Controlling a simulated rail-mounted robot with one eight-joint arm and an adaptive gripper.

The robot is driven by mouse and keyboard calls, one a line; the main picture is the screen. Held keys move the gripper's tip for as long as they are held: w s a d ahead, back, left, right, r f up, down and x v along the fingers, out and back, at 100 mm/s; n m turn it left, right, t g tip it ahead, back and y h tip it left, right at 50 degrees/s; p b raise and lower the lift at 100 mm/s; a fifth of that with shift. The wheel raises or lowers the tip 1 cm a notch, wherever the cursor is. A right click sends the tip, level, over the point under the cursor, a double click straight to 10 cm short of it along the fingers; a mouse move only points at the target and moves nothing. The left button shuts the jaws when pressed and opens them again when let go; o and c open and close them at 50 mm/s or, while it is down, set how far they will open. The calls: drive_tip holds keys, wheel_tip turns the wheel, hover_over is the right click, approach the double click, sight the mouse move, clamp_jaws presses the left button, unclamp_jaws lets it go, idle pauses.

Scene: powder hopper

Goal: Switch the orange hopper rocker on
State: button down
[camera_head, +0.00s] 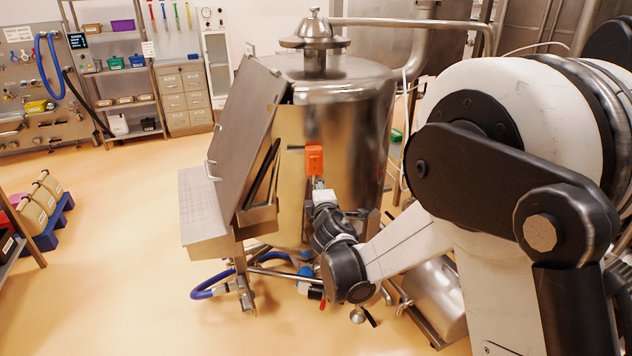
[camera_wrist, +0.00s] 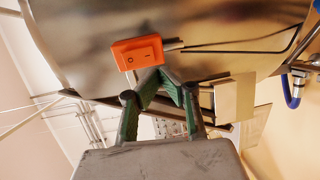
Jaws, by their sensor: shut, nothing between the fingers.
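The orange hopper rocker (camera_head: 314,158) is mounted on the side of the steel hopper vessel (camera_head: 345,120). In the wrist view the orange rocker (camera_wrist: 138,53) shows a "O" mark and a "I" mark on its face. My gripper (camera_wrist: 158,72) is shut and empty, its green-sided fingers meeting at a tip just below the rocker's lower edge. I cannot tell whether the fingertips touch it. In the head view my gripper (camera_head: 318,186) is just below the rocker. Which side of the rocker is pressed in is not clear.
A steel feed chute with a tilted lid (camera_head: 238,130) stands left of the rocker, close to my gripper. A blue hose (camera_head: 212,291) and pipes lie below. Open floor (camera_head: 110,240) is at the left, with shelves (camera_head: 125,75) at the back.

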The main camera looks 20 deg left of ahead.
drive_tip(key=v, duration=0.6)
drive_tip(key=shift+s+d+f, duration=0.15)
drive_tip(key=shift+s+f, duration=0.2)
drive_tip(key=shift+f, duration=0.45)
drive_tip(key=s+d+r+m+g+h, duration=0.1)
drive_tip(key=s+d+r+m+h, duration=0.2)
drive_tip(key=d, duration=0.6)
drive_tip(key=d+r+m+g+h, duration=0.1)
drive_tip(key=d+r+m+h, duration=0.3)
drive_tip(key=d, duration=0.6)
drive_tip(key=s+d+r+m, duration=0.25)
drive_tip(key=d+m, duration=0.25)
drive_tip(key=d, duration=0.4)
drive_tip(key=s+d+f+m+g, duration=0.1)
drive_tip(key=s+d+m+g, duration=0.1)
drive_tip(key=s, duration=0.6)
drive_tip(key=s+d+f+m+g, duration=0.1)
drive_tip(key=s+d+m+g, duration=0.1)
drive_tip(key=s+d+m, duration=0.3)
drive_tip(key=s+d+f+m+g, duration=0.1)
drive_tip(key=s+d+m+g, duration=0.1)
drive_tip(key=s+d+m, duration=0.2)
drive_tip(key=s+d, duration=0.3)
drive_tip(key=s, duration=0.4)
drive_tip(key=shift+s+d+f, duration=0.15)
drive_tip(key=shift+s+d, duration=0.1)
drive_tip(key=shift+s, duration=0.05)
